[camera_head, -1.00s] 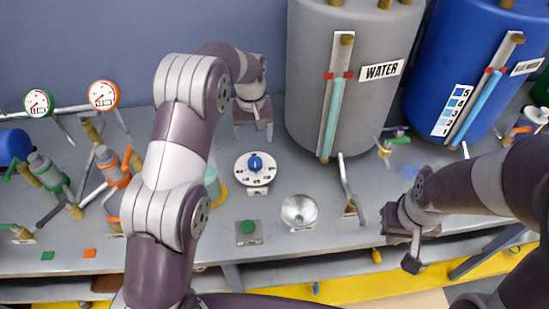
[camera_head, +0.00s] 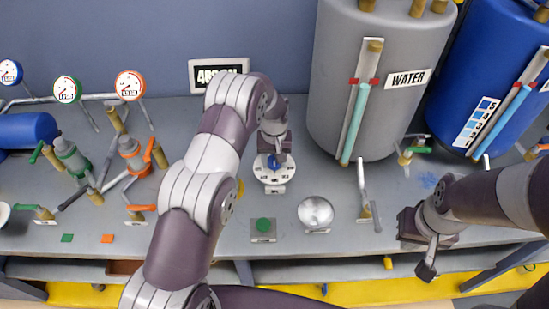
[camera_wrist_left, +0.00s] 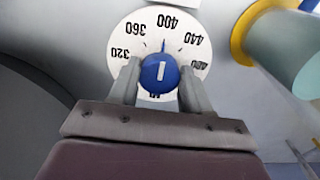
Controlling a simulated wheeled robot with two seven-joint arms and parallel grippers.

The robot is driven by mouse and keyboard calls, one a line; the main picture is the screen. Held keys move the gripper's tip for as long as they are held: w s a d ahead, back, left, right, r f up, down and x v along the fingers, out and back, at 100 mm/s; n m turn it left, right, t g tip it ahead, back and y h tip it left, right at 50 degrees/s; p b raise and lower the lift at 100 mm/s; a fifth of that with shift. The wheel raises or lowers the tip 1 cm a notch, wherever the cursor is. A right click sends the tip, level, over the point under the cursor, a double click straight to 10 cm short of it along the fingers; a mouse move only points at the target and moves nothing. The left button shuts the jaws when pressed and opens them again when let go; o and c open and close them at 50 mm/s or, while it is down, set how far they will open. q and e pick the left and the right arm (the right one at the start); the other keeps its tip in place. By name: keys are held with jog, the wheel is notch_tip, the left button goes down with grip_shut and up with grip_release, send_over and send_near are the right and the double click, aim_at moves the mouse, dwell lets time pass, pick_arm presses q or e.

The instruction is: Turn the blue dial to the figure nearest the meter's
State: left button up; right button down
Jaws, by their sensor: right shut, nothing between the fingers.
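The blue dial (camera_head: 274,161) has a blue knob on a round white plate; in the left wrist view the knob (camera_wrist_left: 160,72) shows a white line. Its thin blue pointer points close to 400, between 360 and 440. My left gripper (camera_head: 274,152) is at the dial, its two fingers (camera_wrist_left: 160,85) on either side of the knob. Whether they press on it is unclear. The meter sign (camera_head: 207,77) on the back wall begins with 48; my left arm hides part of it. My right gripper (camera_head: 428,265) is shut and empty, above the bench's front right.
A green button (camera_head: 263,225) and a silver bowl (camera_head: 315,212) stand in front of the dial. A grey WATER tank (camera_head: 375,105) stands behind right, a blue tank (camera_head: 500,70) beyond it. Gauges, pipes and valves (camera_head: 75,155) fill the left.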

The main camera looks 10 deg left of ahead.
pick_arm(q)
jog(key=shift+c, duration=0.8)
jog(key=shift+m, duration=0.3)
jog(key=m+b, duration=0.1)
jog(key=m, duration=0.1)
jog(key=shift+m, duration=0.4)
jog(key=m+b, duration=0.1)
jog(key=m, duration=0.3)
jog(key=shift+a, duration=0.15)
jog(key=m+b, duration=0.1)
jog(key=m, duration=0.3)
jog(key=shift+w, duration=0.1)
jog(key=shift+w+a+r+m+b, duration=0.1)
jog(key=shift+m+b, duration=0.2)
jog(key=shift+m, duration=1.9)
jog(key=o, duration=1.1)
